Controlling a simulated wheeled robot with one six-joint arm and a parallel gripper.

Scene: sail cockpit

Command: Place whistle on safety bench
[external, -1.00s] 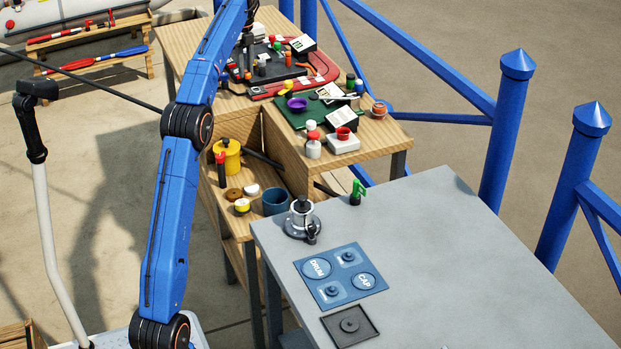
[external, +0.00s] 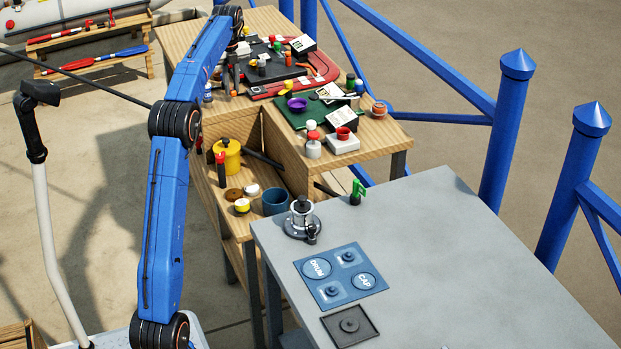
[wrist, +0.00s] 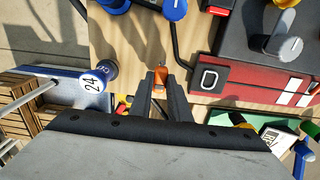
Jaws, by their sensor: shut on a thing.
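In the wrist view my gripper (wrist: 160,83) is shut on a small orange piece, which looks like the whistle (wrist: 160,75). Only its upper part shows between the fingertips; the rest is hidden. The gripper is over a wooden bench top, and I cannot tell whether the piece touches it. The wooden bench (external: 377,142) stands in the middle and carries many small items. The pictures do not mark which surface is the safety bench.
In the wrist view a red case (wrist: 215,78) lies right of the gripper and a bottle marked 24 (wrist: 92,86) lies left. The grey table (external: 450,260) has wide clear room. A low wooden rack (external: 100,67) with red and blue items stands at the back left.

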